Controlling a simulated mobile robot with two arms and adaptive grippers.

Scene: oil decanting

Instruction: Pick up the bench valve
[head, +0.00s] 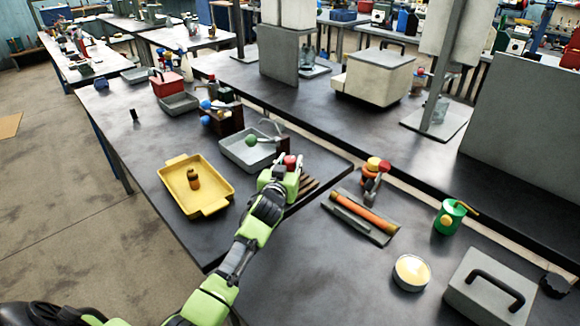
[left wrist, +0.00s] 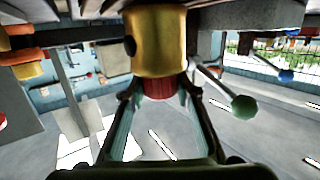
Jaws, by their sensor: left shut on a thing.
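The bench valve shows in the left wrist view as a thick brass-coloured body (left wrist: 155,42) with a red part (left wrist: 160,88) at its end. My left gripper (left wrist: 160,97) is shut on the red part, one finger on each side. In the head view my left gripper (head: 280,178) is at the table's right edge, and a red top (head: 290,161) shows at its fingers. The gripper hides the rest of the valve there. I cannot tell whether the valve touches the table. My right gripper is not in view.
A grey tray (head: 232,152) with a green-balled lever (head: 251,140) is close behind the gripper. A yellow tray (head: 170,181) holding a small brown object (head: 193,180) is left. A slatted wooden piece (head: 308,186) is just right. Bare tabletop (head: 125,130) lies further left.

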